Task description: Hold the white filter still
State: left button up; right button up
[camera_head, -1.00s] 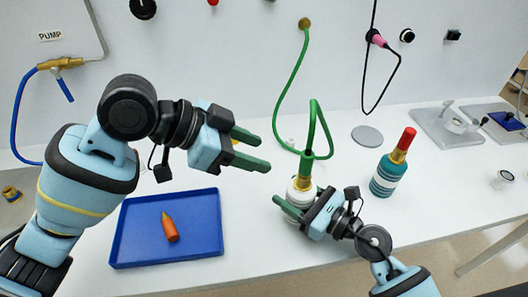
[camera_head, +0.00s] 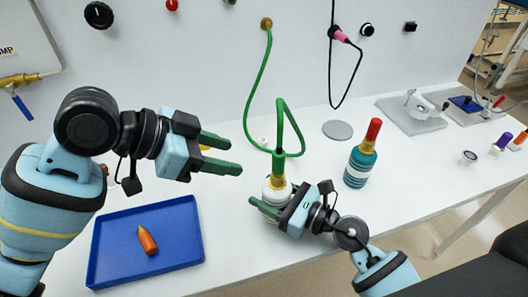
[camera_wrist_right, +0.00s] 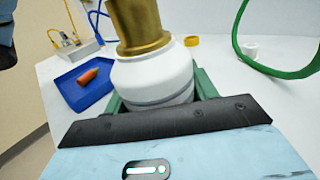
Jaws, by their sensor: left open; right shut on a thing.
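The white filter (camera_wrist_right: 152,78) is a white rounded body with a grey band and a brass neck, and it stands on the table. In the head view its white body (camera_head: 271,191) is partly hidden by my right gripper (camera_head: 272,208), which is shut on it from the front right. A green hose with a green end piece (camera_head: 279,165) meets its brass top. My left gripper (camera_head: 222,153) is open and empty, above the table to the left of the filter and apart from it.
A blue tray (camera_head: 105,254) with an orange piece (camera_head: 147,240) lies at the left. A teal banded bottle with a red tip (camera_head: 361,163) stands right of the filter. A grey disc (camera_head: 337,130) lies behind. The table front between tray and filter is clear.

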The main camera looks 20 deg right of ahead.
jog(key=o, duration=1.2)
jog(key=v, duration=1.2)
